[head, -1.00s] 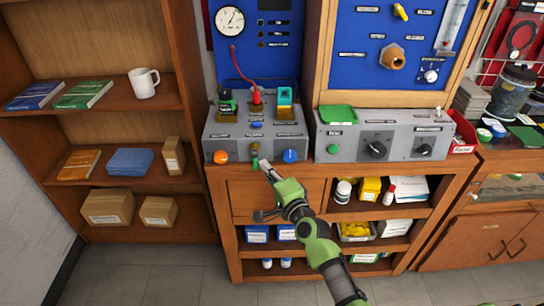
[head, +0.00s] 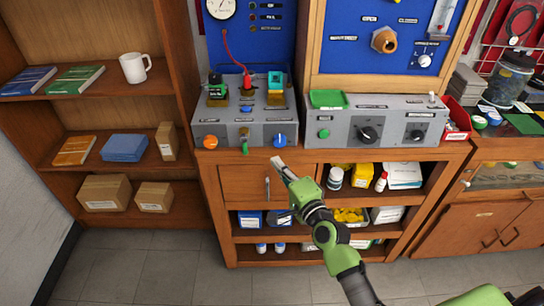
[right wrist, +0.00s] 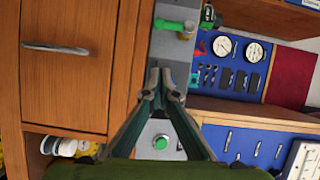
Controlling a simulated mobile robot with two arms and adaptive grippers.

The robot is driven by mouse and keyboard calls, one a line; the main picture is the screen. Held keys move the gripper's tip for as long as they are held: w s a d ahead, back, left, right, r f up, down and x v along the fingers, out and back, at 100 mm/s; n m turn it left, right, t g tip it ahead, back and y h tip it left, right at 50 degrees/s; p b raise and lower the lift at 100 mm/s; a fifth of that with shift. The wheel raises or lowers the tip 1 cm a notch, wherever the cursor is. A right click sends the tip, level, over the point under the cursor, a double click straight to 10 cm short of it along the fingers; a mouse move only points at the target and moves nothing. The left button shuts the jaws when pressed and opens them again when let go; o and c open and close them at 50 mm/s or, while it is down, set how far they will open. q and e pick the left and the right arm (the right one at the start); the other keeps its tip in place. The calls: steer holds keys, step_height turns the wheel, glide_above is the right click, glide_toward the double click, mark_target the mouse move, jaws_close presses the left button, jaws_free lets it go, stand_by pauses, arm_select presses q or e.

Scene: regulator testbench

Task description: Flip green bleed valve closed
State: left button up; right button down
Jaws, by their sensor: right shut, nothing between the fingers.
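The green bleed valve lever (head: 245,149) hangs downward at the front of the left grey regulator box (head: 224,130), between an orange knob (head: 210,142) and a blue knob (head: 279,141). In the right wrist view the green lever (right wrist: 169,25) sticks out from a brass-coloured fitting (right wrist: 190,31). My right gripper (head: 278,161) is shut and empty, just below the blue knob, to the right of the lever and apart from it. In the wrist view its fingertips (right wrist: 166,75) meet in front of the box edge. My left gripper is not in view.
The right grey box (head: 385,130) with a green button (head: 323,133) stands beside the left one. A drawer handle (head: 267,188) projects from the bench front below. A red hose (head: 236,58) rises from the left box. Shelves stand at the left.

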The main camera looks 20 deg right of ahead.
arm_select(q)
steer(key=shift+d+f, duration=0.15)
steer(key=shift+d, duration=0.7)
arm_select(e)
steer(key=s, duration=0.3)
steer(key=shift+s+d, duration=0.1)
steer(key=shift+d, duration=0.3)
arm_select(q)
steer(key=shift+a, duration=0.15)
